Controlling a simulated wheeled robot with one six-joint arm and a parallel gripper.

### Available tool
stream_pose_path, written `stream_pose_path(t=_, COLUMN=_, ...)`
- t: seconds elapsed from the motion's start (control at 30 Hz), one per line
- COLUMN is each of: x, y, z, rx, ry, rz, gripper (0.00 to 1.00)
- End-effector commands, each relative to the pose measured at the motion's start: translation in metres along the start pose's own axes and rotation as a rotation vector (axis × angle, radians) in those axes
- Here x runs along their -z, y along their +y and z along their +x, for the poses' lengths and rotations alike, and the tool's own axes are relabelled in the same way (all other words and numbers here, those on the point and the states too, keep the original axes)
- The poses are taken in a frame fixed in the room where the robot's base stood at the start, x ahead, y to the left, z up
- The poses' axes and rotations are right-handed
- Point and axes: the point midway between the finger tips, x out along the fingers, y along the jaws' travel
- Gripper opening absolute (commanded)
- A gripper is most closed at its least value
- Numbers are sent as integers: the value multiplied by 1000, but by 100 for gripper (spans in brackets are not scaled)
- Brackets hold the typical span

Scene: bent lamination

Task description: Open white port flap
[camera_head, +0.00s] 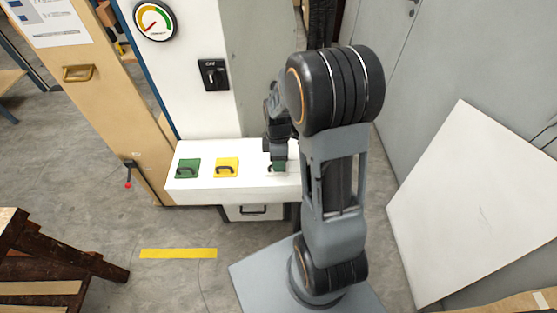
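A white ledge (232,196) sticks out from the foot of a white cabinet. A green flap (191,162) and a yellow flap (231,161) lie on its top, each with a dark handle. My gripper (278,171) points down at the right part of the ledge top, to the right of the yellow flap. A small dark piece, possibly a handle, shows beside its tips. The white flap cannot be made out against the white ledge and may be behind my gripper. Whether the fingers are open, or touch anything, is too small to tell.
A white drawer-like front (240,214) with a dark handle sits under the ledge. A round gauge (155,21) and a black switch (213,75) are on the cabinet. A large white panel (470,200) leans at right. Floor is clear around a yellow strip (178,253).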

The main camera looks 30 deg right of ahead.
Motion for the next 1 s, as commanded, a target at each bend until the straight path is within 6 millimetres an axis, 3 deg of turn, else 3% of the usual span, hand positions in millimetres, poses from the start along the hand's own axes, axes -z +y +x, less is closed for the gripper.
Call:
stream_pose_path(t=0.23, x=0, y=0, z=0, rx=0, ry=0, rz=0, gripper=37)
stream_pose_path(t=0.63, x=0, y=0, z=0, rx=0, ry=0, rz=0, gripper=0)
stream_pose_path(t=1.0, x=0, y=0, z=0, rx=1, ry=0, rz=1, gripper=0)
